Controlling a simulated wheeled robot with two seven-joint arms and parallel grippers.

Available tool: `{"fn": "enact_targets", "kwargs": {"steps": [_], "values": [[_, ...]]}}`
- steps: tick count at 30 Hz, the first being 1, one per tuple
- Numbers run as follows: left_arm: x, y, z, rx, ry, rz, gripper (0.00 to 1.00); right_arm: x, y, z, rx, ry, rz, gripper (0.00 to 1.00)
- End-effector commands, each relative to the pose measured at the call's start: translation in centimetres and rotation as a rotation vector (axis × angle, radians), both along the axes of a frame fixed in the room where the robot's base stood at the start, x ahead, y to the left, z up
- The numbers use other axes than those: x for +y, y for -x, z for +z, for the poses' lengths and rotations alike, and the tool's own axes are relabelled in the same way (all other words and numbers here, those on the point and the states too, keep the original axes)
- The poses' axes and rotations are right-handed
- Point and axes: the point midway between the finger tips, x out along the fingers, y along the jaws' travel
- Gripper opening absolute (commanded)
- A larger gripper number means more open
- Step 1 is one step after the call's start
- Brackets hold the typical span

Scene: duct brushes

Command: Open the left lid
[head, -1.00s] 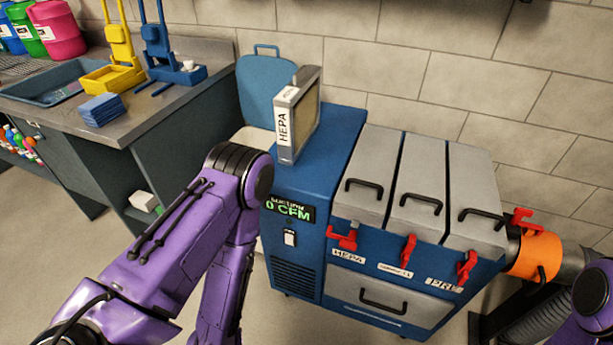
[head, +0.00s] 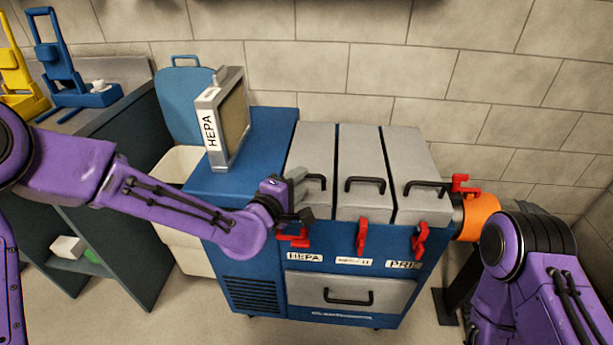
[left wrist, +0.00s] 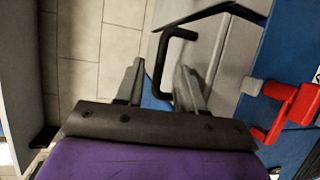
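The blue machine (head: 225,178) has several grey lids in a row, with black handles. The left lid (head: 312,142) is closed, and its handle (head: 319,181) also shows in the left wrist view (left wrist: 163,58). My left gripper (head: 292,192) is at this handle. In the left wrist view its two fingers (left wrist: 158,88) are apart, with the handle's bar between them; contact cannot be told. The left red latch (head: 293,238) is turned sideways below the HEPA side, while the middle latch (head: 361,236) and right latch (head: 420,240) hang down. My right arm shows at the lower right, its gripper out of view.
A HEPA filter (head: 219,125) stands on the machine's blue top, left of the lids. An orange collar (head: 481,216) is on the machine's right side. A pale bin (head: 180,165) with a raised blue lid stands behind left. A brick wall closes off the back.

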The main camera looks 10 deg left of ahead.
Motion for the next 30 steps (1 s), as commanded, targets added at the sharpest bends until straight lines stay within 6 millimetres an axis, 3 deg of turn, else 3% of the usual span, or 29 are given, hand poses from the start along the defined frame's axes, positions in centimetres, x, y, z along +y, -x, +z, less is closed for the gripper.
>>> {"fn": "enact_targets", "kwargs": {"steps": [6,16,20,26,30], "values": [[-1.4,-3.2,-0.7,0.000,-0.002,0.001,0.38,0.0,0.0,0.2,0.000,0.000,0.000,0.43],[-1.6,-3.9,-0.9,0.001,-0.002,0.001,0.38,0.0,0.0,0.2,0.000,0.000,0.000,0.43],[-1.6,-3.9,-0.9,0.001,-0.002,0.001,0.00,0.0,0.0,0.2,0.000,0.000,0.000,0.43],[-1.6,-3.9,-0.8,0.002,-0.002,0.001,0.00,0.0,0.0,0.3,0.000,0.000,0.000,0.43],[-1.6,-4.0,0.2,0.015,0.000,0.003,0.00,0.0,0.0,1.5,0.000,0.000,0.000,0.43]]}}
